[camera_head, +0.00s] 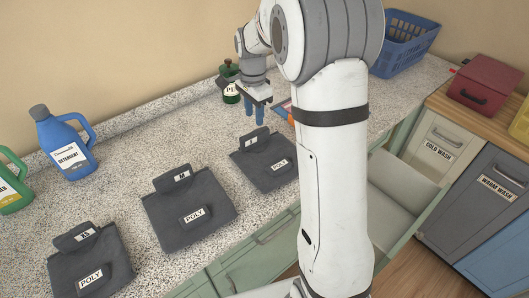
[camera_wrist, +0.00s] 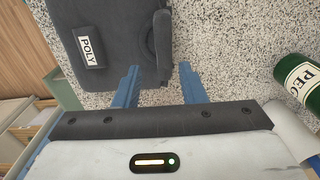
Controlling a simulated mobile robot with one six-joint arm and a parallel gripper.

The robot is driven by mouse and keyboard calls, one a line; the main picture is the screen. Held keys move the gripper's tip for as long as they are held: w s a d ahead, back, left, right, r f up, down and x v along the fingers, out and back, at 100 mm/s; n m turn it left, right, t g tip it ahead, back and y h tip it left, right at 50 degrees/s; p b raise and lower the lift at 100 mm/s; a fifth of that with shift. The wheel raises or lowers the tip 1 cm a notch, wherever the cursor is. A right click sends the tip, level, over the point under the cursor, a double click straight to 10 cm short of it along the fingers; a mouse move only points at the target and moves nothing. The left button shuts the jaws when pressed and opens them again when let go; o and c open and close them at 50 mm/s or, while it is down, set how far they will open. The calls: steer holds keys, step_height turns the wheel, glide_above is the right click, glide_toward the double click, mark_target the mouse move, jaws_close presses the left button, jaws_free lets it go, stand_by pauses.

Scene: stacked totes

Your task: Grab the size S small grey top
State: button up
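Three folded dark grey tops with POLY labels lie in a row on the speckled counter: a left one (camera_head: 105,257), a middle one (camera_head: 205,200) and a right one (camera_head: 275,175). My gripper (camera_head: 254,109) is open and empty, above the counter just behind the right top. In the wrist view the fingers (camera_wrist: 158,72) point toward a grey top (camera_wrist: 105,60), with its raised collar tab (camera_wrist: 161,38) between their lines. Contact is not visible.
A green bottle (camera_head: 230,92) stands beside my gripper and shows at right in the wrist view (camera_wrist: 298,78). A blue detergent jug (camera_head: 66,150) and a green jug (camera_head: 10,185) stand at left. A blue basket (camera_head: 405,42) is at the back right. My arm hides part of the counter.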

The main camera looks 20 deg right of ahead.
mark_target(255, 134)
steer(key=shift+w+f, duration=0.2)
steer(key=shift+f, duration=0.15)
step_height(255, 134, down, 7)
steer(key=shift+f+p, duration=0.15)
steer(key=shift+p, duration=0.6)
jaws_close()
